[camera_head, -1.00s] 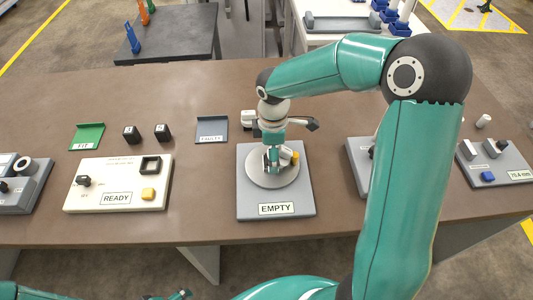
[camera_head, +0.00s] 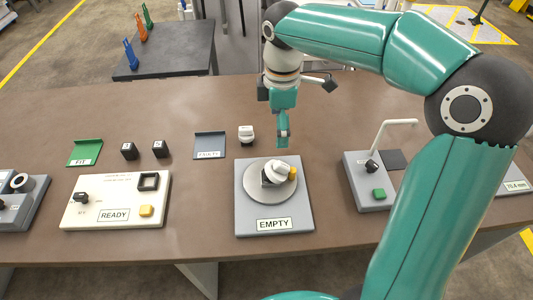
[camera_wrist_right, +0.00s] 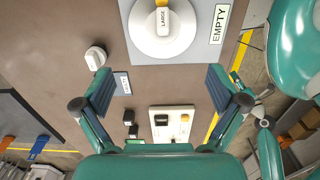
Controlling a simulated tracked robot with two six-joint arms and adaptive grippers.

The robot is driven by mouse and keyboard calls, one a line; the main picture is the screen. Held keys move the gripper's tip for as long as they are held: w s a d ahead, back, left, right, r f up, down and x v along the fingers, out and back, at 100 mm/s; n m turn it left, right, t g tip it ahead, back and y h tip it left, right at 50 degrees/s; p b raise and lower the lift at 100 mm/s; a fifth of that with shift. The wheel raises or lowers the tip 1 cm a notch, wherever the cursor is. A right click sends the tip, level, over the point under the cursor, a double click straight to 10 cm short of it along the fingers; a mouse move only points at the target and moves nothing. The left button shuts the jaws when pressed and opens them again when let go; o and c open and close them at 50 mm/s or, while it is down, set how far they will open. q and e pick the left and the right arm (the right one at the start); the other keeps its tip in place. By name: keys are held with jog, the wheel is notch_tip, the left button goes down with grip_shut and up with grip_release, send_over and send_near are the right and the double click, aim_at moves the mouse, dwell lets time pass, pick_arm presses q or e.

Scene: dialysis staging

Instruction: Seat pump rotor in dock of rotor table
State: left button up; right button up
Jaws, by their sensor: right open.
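The rotor table is a grey plate (camera_head: 247,212) with a round light-grey disc and an EMPTY label. A white-topped rotor (camera_head: 278,171) with a dark body and yellow tab stands on the disc, slightly tilted in appearance. In the right wrist view its top (camera_wrist_right: 163,20) reads LARGE; I cannot tell if it is fully down in the dock. A second white part (camera_head: 247,134) lies on the bench behind the plate, and shows in the wrist view (camera_wrist_right: 96,57). My right gripper (camera_head: 283,138) is open and empty above and behind the disc. My left gripper is out of view.
A READY panel (camera_head: 100,218) with a yellow button, two black blocks (camera_head: 129,151), a green FIT tray (camera_head: 84,153) and a grey FAULTY tray (camera_head: 209,146) are to the left. A grey station (camera_head: 366,199) with a green button and white bent rod is to the right.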

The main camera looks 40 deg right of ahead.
aim_at(276, 163)
notch_tip(276, 163, down, 11)
jog(key=shift+s+d+r+b, duration=0.1)
jog(key=shift+s+b, duration=0.05)
jog(key=shift+b, duration=0.15)
jog(key=shift+a+f, duration=0.2)
jog(key=shift+f, duration=1.25)
jog(key=shift+a+f, duration=0.15)
jog(key=shift+f, duration=1.25)
jog(key=shift+c, duration=0.3)
jog(key=shift+r, duration=0.1)
jog(key=c, duration=1.4)
jog(key=shift+o, duration=0.2)
